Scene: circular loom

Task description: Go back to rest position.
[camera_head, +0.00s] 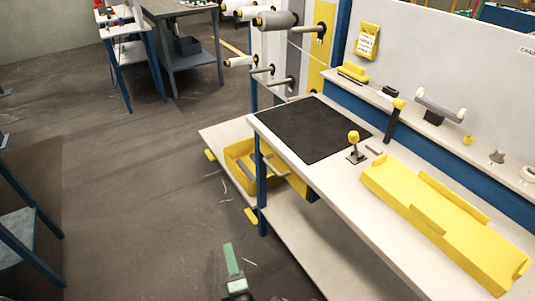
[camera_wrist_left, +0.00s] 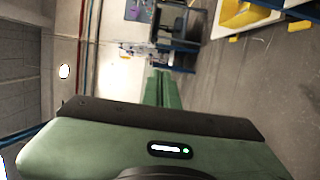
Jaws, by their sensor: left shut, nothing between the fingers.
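My left gripper (camera_head: 233,260) shows at the bottom of the head view as a slim green shape, over the floor and in front of the workbench (camera_head: 278,124). It is shut and empty, and it touches nothing that I can see. In the left wrist view its green fingers (camera_wrist_left: 163,89) lie side by side beyond the green and black gripper body. My right gripper is in neither view.
The bench carries a black mat (camera_head: 312,130), a yellow tray (camera_head: 440,222) and a small yellow-knobbed lever (camera_head: 354,146). A spool rack (camera_head: 290,50) stands behind. The floor (camera_head: 130,200) at left is clear.

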